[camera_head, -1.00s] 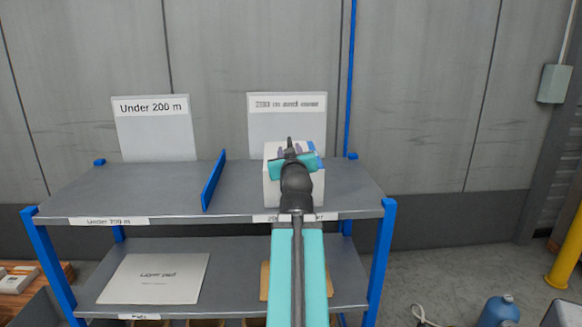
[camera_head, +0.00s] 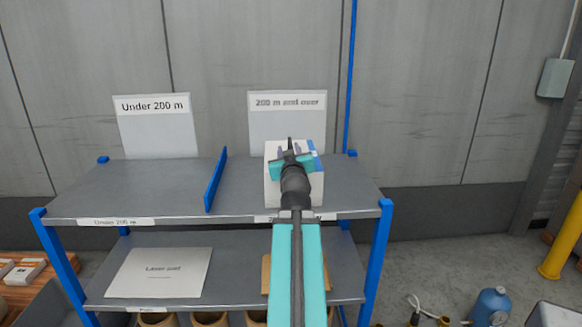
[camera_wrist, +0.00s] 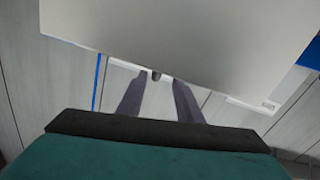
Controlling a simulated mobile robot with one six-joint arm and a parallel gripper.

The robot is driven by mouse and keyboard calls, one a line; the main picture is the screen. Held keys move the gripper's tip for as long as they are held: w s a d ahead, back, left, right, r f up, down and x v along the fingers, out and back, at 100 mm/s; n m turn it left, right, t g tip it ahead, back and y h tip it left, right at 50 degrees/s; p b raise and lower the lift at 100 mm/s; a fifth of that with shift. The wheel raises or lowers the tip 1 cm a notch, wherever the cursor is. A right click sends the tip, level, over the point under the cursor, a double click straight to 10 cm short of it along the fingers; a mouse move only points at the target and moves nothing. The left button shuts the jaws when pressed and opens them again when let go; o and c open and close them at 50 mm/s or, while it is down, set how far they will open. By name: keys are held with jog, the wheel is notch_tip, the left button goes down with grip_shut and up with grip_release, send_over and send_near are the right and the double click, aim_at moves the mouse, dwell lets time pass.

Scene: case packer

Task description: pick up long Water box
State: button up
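A white box (camera_head: 273,190) with a blue patch on its right side stands on the upper shelf, in front of the "200 m and over" sign. No wording on it is readable, so I cannot tell whether it is the long Water box. My gripper (camera_head: 294,152) overlaps the box's upper part and hides much of it. In the wrist view a large pale box face (camera_wrist: 200,35) fills the top. The fingers of my gripper (camera_wrist: 158,79) stand apart there, with background between them. Their tips meet the box's slanted edge; contact is unclear.
The upper shelf (camera_head: 130,190) is bare left of a blue divider (camera_head: 215,180). Signs reading "Under 200 m" (camera_head: 155,130) and "200 m and over" (camera_head: 288,120) stand behind. A layer pad (camera_head: 160,273) lies on the lower shelf. A blue bottle (camera_head: 490,308) stands at right.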

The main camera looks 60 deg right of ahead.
aim_at(290, 141)
jog(key=shift+w+d+r+p, duration=0.2)
jog(key=shift+w+d+p, duration=0.25)
jog(key=shift+p, duration=1.4)
jog(key=shift+d+f+p, duration=0.2)
jog(key=shift+d+p, duration=0.2)
jog(key=shift+p, duration=0.85)
jog(key=shift+w+d, duration=0.1)
jog(key=shift+s+p+x, duration=0.25)
jog(key=shift+p+x, duration=0.15)
jog(key=shift+x, duration=2.2)
grip_shut()
jog(key=shift+d, duration=0.1)
